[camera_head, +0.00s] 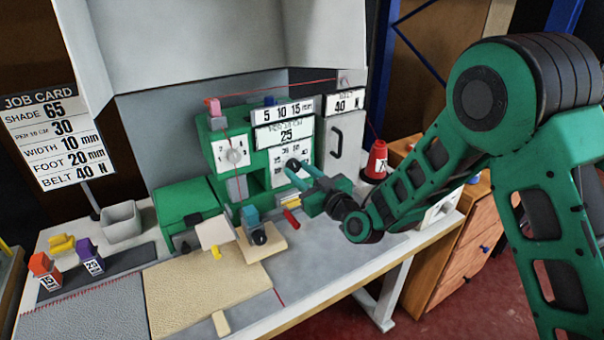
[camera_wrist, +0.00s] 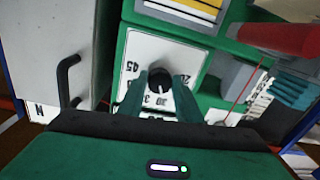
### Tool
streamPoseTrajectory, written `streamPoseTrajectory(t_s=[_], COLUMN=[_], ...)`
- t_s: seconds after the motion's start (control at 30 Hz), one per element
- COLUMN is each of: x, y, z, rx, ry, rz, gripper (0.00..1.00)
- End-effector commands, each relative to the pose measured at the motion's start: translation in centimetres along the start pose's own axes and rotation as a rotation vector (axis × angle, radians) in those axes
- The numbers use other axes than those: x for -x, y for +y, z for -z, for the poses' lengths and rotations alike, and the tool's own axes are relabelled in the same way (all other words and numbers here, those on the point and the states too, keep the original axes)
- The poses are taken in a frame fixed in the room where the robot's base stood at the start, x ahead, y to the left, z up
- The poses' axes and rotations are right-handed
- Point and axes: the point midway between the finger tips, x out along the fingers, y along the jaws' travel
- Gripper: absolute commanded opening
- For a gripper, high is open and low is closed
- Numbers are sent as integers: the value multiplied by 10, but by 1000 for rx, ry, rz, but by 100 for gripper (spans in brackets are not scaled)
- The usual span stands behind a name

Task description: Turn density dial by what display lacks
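The density dial (camera_wrist: 158,80) is a dark round knob on a white plate with numbers around it, on the green machine's front. My gripper (camera_head: 300,170) is at this dial, its two green fingers pointing at the plate. In the wrist view, the fingertips (camera_wrist: 158,84) stand on either side of the knob; I cannot tell whether they press on it. The fingers hide part of the scale. The display (camera_head: 289,134) above the dial reads 25. The job card (camera_head: 57,135) at the left reads 30 per 10 cm, with shade 65, width 10 mm, foot 20 mm and belt 40 N.
Another dial (camera_head: 234,156) with a pale knob is left of the density dial. A red cone (camera_head: 377,161) stands right of the machine. Orange (camera_head: 43,268) and purple (camera_head: 90,258) numbered pieces stand at the table's left. A handle (camera_wrist: 68,80) is beside the dial plate.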

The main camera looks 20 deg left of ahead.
Motion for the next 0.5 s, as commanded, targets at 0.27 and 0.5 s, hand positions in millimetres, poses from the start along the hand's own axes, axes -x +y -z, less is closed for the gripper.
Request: streamPoseTrajectory(t_s=[0.27,0.5], x=[0,0], y=[2,2], z=[-1,-2], rx=[-29,-158], ry=[1,6], rz=[-2,-4], gripper=[9,9])
